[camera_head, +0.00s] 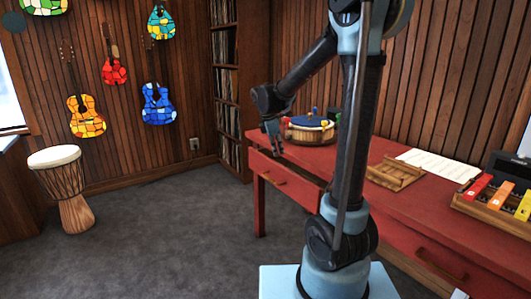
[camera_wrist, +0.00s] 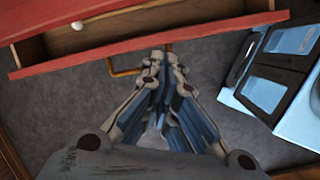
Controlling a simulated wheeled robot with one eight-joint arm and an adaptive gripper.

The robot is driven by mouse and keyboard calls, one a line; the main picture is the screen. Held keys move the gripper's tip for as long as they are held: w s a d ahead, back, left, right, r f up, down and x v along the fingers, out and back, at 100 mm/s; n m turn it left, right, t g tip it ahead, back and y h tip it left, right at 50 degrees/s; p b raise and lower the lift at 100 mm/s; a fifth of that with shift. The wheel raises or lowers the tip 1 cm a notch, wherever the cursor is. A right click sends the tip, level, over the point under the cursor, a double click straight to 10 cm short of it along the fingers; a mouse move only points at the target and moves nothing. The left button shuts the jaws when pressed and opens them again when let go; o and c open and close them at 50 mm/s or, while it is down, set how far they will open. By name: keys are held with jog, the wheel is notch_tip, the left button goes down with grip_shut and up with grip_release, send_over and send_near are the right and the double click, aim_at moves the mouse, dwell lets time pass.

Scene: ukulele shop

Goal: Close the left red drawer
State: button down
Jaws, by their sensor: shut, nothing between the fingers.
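The left red drawer (camera_head: 293,187) is in the left part of the red table, pulled partly out, with its wooden inside showing. In the wrist view the drawer front (camera_wrist: 200,43) runs across the top, with a brass-coloured handle (camera_wrist: 123,70) on its outer face. A small white rounded object (camera_wrist: 78,26) lies inside the drawer. My gripper (camera_head: 278,151) is shut and empty, pointing down by the drawer. In the wrist view its fingertips (camera_wrist: 163,57) appear close to the handle and drawer front; I cannot tell whether they touch.
On the red table (camera_head: 400,205) are a round drum-like object (camera_head: 309,130), a wooden tray (camera_head: 394,176), paper sheets (camera_head: 438,163) and coloured bars (camera_head: 500,200). A djembe (camera_head: 66,187) stands at left. The grey carpet (camera_head: 170,230) before the drawer is clear.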

jog(key=s+d+r+m, duration=0.1)
jog(key=s+d+m, duration=0.45)
jog(key=s, duration=0.35)
jog(key=s+d+f+m+y, duration=0.1)
jog(key=s+d+f+m, duration=0.1)
jog(key=s, duration=0.5)
jog(key=s+d+f+m+y, duration=0.1)
jog(key=s+d+f+m, duration=0.2)
jog(key=s+m, duration=0.4)
jog(key=s+d+f+m+y, duration=0.1)
jog(key=s+d+f+m, duration=0.2)
jog(key=s, duration=0.5)
jog(key=shift+f+m, duration=0.75)
jog(key=shift+m, duration=0.3)
